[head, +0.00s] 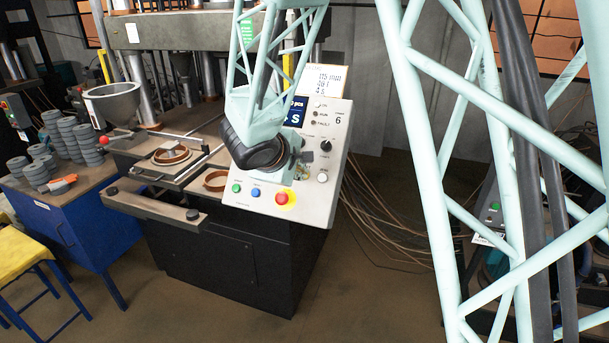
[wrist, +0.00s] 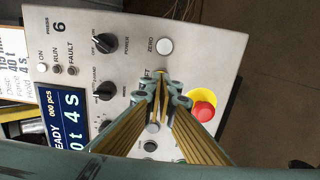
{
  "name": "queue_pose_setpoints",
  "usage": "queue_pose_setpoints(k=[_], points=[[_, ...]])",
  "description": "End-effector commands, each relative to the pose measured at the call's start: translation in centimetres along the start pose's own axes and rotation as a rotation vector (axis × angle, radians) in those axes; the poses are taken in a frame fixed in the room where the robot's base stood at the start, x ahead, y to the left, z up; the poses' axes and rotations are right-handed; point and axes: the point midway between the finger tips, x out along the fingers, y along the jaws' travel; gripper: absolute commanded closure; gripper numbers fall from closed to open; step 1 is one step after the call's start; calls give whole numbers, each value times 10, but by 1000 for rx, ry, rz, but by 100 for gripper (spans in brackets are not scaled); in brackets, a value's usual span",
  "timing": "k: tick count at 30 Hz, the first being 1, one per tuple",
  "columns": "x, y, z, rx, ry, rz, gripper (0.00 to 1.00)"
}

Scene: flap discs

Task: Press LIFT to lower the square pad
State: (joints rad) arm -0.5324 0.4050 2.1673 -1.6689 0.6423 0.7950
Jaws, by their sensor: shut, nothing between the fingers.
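The sloped control panel (head: 312,195) carries a green button (head: 236,188), a blue button (head: 255,192) and a red emergency stop (head: 284,198). Button labels are too small to read in the head view, and no LIFT label is legible in the wrist view. My gripper (wrist: 165,95) is shut and empty, over the panel between the dark knobs and the emergency stop (wrist: 203,111). Its fingers hide part of the panel; contact cannot be told. A square plate (head: 156,174), probably the pad, lies on the press bench with a brown ring (head: 172,156) on it.
The panel in the wrist view also has a white ZERO button (wrist: 165,46), a POWER knob (wrist: 104,43) and a lit display (wrist: 72,125). A grey hopper (head: 112,102) and stacked grey discs (head: 80,140) stand left. Cables (head: 375,215) hang right of the panel.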

Motion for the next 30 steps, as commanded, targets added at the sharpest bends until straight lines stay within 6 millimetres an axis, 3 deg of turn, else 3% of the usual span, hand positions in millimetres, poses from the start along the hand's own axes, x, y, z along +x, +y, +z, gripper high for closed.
queue_pose_setpoints(k=[30], points=[[11, 0, 0, 0, 0, 0, 100]])
